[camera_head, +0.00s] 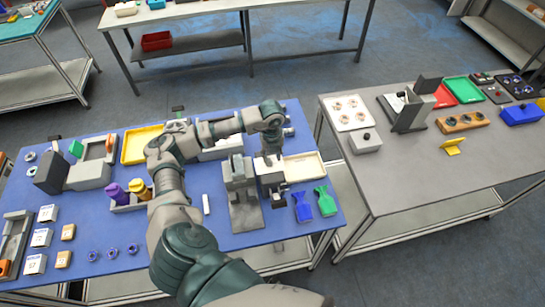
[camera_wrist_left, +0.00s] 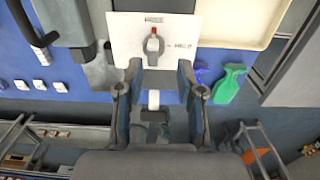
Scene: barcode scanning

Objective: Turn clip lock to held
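The clip lock is a grey knob with a red tip (camera_wrist_left: 153,44) on a white plate (camera_wrist_left: 125,42). The plate reads FREE at the top and what looks like HELD at the right. The red tip points up at FREE. My left gripper (camera_wrist_left: 158,68) is open, with one finger on each side just below the knob in the wrist view. No grip on the knob shows. In the head view my left gripper (camera_head: 268,160) points down over the device, and it hides most of the plate and the knob. My right gripper is not in view.
A grey upright stand (camera_head: 243,205) is left of the device. A cream tray (camera_head: 304,167), a blue spray bottle (camera_head: 302,206) and a green one (camera_head: 325,201) lie close at the right. A bottle rack (camera_head: 125,207) and boxes fill the left of the blue table.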

